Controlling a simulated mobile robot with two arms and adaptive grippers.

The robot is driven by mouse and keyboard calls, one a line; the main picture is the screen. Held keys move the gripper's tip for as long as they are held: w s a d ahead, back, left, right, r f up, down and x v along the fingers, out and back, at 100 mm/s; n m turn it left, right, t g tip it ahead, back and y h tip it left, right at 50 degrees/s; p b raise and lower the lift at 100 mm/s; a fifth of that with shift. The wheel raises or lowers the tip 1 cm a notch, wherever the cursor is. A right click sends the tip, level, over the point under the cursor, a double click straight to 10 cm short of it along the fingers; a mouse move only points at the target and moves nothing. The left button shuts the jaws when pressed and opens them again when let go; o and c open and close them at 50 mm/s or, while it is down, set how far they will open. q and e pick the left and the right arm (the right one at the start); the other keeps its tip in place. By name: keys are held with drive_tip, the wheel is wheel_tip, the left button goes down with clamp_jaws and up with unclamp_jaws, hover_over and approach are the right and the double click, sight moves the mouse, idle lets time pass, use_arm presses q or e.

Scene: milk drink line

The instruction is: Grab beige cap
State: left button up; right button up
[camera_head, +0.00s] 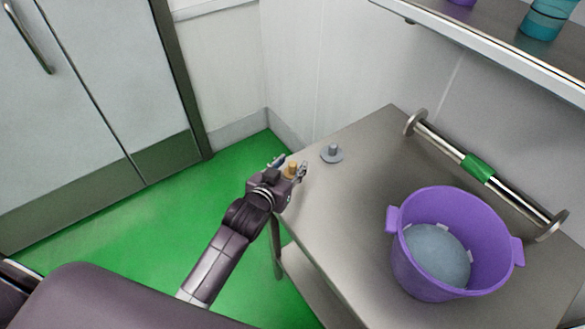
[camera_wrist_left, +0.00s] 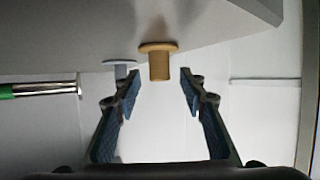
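The beige cap (camera_head: 292,169) is a small tan knob on a flat round disc, at the table's left corner by my left gripper (camera_head: 289,171). In the left wrist view, the table is at the top and the beige cap (camera_wrist_left: 160,63) is just ahead of the fingertips, lined up with the gap. My left gripper (camera_wrist_left: 161,84) is open, with clear space on both sides of the knob. I cannot tell whether the knob is between the tips in depth. My right gripper is not in view.
A similar grey cap (camera_head: 332,153) lies on the metal table (camera_head: 352,205), close to the beige one. A purple bucket (camera_head: 425,275) with a grey rounded thing inside stands at the right. A metal rod with a green sleeve (camera_head: 478,167) lies behind it. A shelf (camera_head: 480,45) overhangs the back.

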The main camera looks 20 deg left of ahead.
use_arm(q)
clamp_jaws()
drive_tip(key=shift+r, duration=0.15)
